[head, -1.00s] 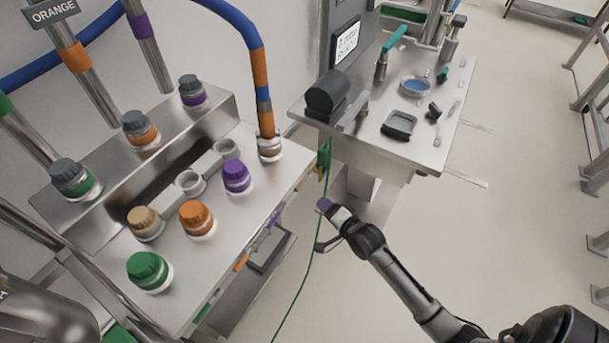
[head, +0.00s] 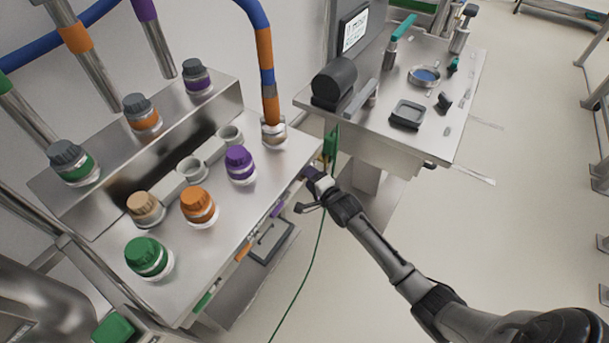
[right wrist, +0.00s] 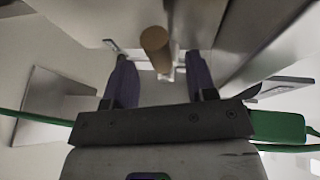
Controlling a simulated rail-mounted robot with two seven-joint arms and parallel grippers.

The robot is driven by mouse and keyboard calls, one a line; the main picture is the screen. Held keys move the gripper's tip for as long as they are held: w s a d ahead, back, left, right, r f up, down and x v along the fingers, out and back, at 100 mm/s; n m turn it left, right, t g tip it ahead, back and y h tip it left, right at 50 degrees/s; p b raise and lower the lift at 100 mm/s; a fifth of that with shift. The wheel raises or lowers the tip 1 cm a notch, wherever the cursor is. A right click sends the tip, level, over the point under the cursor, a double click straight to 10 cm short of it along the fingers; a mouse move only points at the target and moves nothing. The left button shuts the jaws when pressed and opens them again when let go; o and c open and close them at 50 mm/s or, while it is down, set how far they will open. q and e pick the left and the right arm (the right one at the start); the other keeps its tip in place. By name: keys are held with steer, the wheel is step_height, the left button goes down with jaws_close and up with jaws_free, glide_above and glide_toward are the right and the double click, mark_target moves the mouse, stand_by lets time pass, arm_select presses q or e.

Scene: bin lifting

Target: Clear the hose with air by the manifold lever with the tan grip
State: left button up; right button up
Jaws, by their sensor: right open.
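The manifold (head: 215,235) is a steel bench with coloured caps and ports. A blue hose with orange bands (head: 265,65) ends at a port on its right end. Under its front edge are levers with green (head: 203,302), orange (head: 243,250) and purple (head: 277,210) grips. My right gripper (head: 307,190) is at the right end of this edge, open. In the right wrist view, a tan cylindrical grip (right wrist: 155,46) appears ahead, between the lines of the two open fingers (right wrist: 160,80). I cannot tell whether they touch it. The tan grip is hidden in the head view.
A steel side table (head: 395,140) with a black roll, a dish and small tools stands right of the manifold. A thin green cable (head: 318,245) hangs down near my right gripper.

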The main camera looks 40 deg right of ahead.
steer(key=shift+w+d+f+b, duration=0.15)
steer(key=shift+w+b, duration=0.1)
steer(key=shift+w, duration=0.65)
steer(key=shift+w+a+f+b, duration=0.15)
steer(key=shift+w+b, duration=0.1)
steer(key=shift+w, duration=0.65)
steer(key=shift+d, duration=0.1)
steer(key=shift+c, duration=0.2)
jaws_close()
